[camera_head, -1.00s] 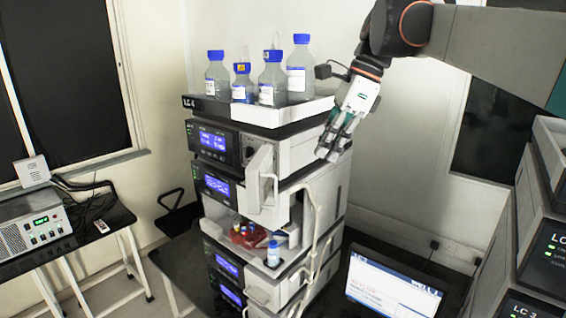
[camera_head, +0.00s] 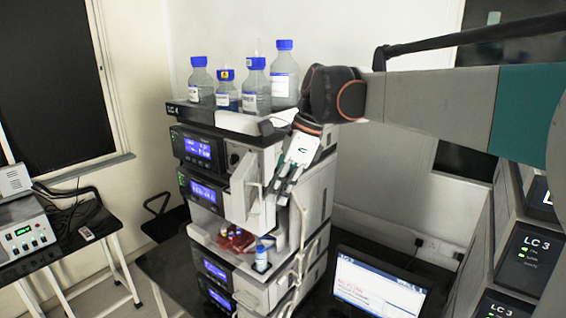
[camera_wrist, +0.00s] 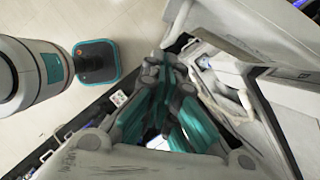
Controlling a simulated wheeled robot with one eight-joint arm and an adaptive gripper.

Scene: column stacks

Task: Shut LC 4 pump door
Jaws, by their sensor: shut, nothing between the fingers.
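The LC 4 stack (camera_head: 305,215) stands in the middle of the head view. Its pump door (camera_head: 242,190) is a pale panel that stands open, swung out from the front of the upper modules. My gripper (camera_head: 278,198) is shut and empty, pointing down just right of the open door at the stack's front corner. I cannot tell whether the fingers touch the door. In the wrist view, my gripper (camera_wrist: 165,110) shows its teal and grey fingers close together, with pale stack panels close on the right.
Several blue-capped bottles (camera_head: 257,85) stand in the tray on top of the stack. Tubing (camera_head: 299,235) hangs along the front corner. An open module below holds red items and a small bottle (camera_head: 261,257). A laptop (camera_head: 378,288) lies right; the LC 3 stack (camera_head: 530,250) stands far right.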

